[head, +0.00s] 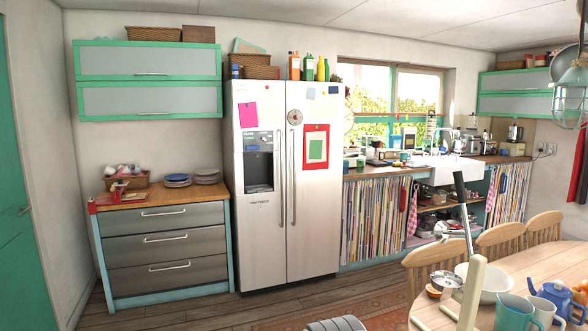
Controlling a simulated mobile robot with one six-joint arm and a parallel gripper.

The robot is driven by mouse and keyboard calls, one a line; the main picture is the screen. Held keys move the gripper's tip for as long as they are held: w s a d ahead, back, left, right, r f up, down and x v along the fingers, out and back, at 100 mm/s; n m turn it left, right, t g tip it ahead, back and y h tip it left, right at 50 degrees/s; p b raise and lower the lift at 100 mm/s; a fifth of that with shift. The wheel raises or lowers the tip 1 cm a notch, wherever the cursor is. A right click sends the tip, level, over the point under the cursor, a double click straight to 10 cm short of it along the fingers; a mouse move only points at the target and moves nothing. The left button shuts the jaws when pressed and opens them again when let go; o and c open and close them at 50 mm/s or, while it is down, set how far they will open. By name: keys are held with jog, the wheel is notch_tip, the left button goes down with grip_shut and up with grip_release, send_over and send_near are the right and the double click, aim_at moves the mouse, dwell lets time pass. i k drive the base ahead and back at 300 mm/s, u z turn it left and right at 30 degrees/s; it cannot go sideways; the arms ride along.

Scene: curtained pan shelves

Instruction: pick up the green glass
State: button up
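I cannot clearly make out a green glass in the head view. A teal mug (514,313) stands on the round wooden table at the lower right; it looks opaque. A small green cup-like item (404,157) is on the far counter near the sink, too small to tell what it is. Green bottles (309,68) stand on top of the fridge. I cannot make out my gripper or its fingers. A black bar and a cream bar rise in front of the table; I cannot tell what they belong to.
The wooden table (433,316) carries a white bowl (492,284) and a blue teapot (562,297). Wooden chairs (505,240) stand behind it. The fridge (310,190), drawer cabinet (165,245) and curtained counter (374,215) line the back. Floor in front of the drawers is clear.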

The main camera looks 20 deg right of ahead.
aim_at(359, 163)
jog(key=u, duration=0.05)
jog(key=k, duration=0.5)
jog(key=z, duration=0.65)
jog(key=i, duration=5.85)
jog(key=z, duration=0.2)
